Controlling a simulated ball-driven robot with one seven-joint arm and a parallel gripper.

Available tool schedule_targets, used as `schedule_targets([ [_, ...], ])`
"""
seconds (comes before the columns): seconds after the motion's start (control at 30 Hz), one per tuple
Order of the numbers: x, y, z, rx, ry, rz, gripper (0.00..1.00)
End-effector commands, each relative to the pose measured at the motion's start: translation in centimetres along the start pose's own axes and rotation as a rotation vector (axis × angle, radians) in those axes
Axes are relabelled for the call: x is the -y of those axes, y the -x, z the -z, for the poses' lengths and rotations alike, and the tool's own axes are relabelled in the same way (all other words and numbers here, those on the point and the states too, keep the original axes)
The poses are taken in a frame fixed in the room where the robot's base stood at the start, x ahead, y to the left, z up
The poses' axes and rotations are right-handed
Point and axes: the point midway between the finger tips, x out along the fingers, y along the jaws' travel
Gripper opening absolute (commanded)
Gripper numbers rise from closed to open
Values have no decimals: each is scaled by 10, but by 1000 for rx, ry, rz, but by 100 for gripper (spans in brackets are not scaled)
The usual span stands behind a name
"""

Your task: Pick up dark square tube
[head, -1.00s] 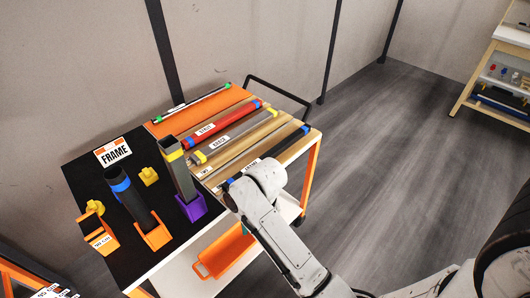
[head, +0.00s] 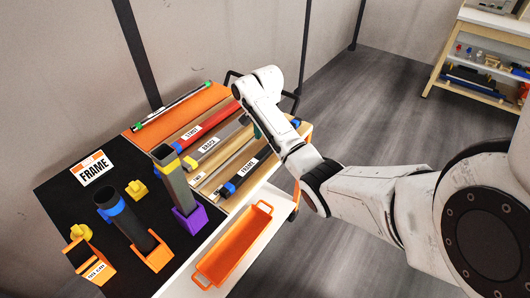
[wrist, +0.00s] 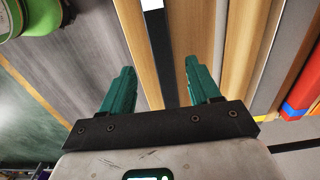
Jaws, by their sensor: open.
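In the wrist view a dark strip, which looks like this tube (wrist: 167,60), runs between the two teal fingers of my gripper (wrist: 160,82). The fingers are apart, with nothing clasped. Whether they reach down beside the tube cannot be told. In the head view only a bit of teal finger (head: 257,132) shows. Another dark square tube (head: 176,185) with a yellow band stands upright in a purple holder (head: 190,221).
A red tube (head: 215,119) and a grey tube with yellow ends (head: 215,147) lie in neighbouring slots. A dark tube with a blue band (head: 128,222) stands in an orange holder (head: 158,255). An orange bin (head: 232,245) sits on the lower shelf.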

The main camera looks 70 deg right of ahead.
Motion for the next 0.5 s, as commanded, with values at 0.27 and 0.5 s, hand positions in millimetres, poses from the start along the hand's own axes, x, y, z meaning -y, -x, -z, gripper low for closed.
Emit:
schedule_targets([
  [0.27, 0, -21, 0, 1, 0, -2, 62],
  [0.5, 3, -55, 2, 0, 0, -2, 62],
])
